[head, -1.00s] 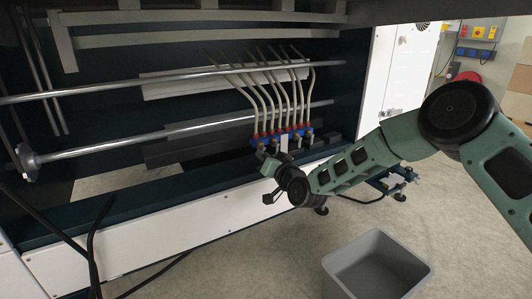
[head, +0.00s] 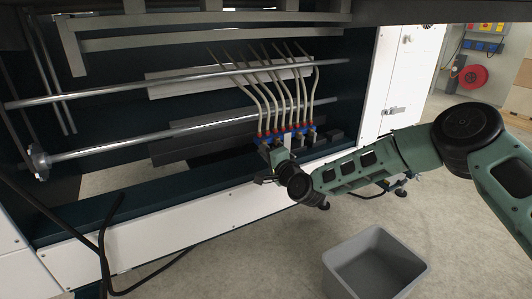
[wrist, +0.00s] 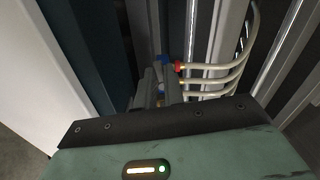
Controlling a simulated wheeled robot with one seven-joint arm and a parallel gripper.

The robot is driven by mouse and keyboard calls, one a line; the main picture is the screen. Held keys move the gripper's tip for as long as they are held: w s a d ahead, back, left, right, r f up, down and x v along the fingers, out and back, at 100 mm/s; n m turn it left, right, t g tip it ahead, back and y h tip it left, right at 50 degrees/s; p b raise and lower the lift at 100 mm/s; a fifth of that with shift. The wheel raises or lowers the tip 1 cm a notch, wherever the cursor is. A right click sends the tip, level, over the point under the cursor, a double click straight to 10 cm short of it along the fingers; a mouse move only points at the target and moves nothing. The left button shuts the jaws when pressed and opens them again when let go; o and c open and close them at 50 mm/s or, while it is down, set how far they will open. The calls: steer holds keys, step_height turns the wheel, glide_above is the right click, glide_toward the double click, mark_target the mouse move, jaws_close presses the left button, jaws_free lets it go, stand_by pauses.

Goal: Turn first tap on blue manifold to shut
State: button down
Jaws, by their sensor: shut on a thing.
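The blue manifold (head: 295,133) sits low inside the machine in the head view, with red collars and pale hoses rising from it. My gripper (head: 270,149) is at the manifold's left end, reaching in from the front. Its jaws (wrist: 152,92) are shut on a tap there. The tap is mostly hidden by the jaws and the wrist, so its handle angle cannot be told.
Pale hoses (wrist: 220,68) run close to my gripper on the right. Steel rods (head: 120,150) cross the machine to the left. A white lower panel (head: 150,240) lies below. A grey bin (head: 375,262) stands on open floor at the front right.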

steer(key=shift+r+m, duration=0.1)
steer(key=shift+m, duration=0.7)
steer(key=c, duration=1.5)
jaws_free()
steer(key=shift+s+d, duration=0.1)
steer(key=p+v, duration=0.6)
steer(key=v, duration=1.1)
steer(key=shift+p, duration=0.4)
steer(key=shift+s+d, duration=0.15)
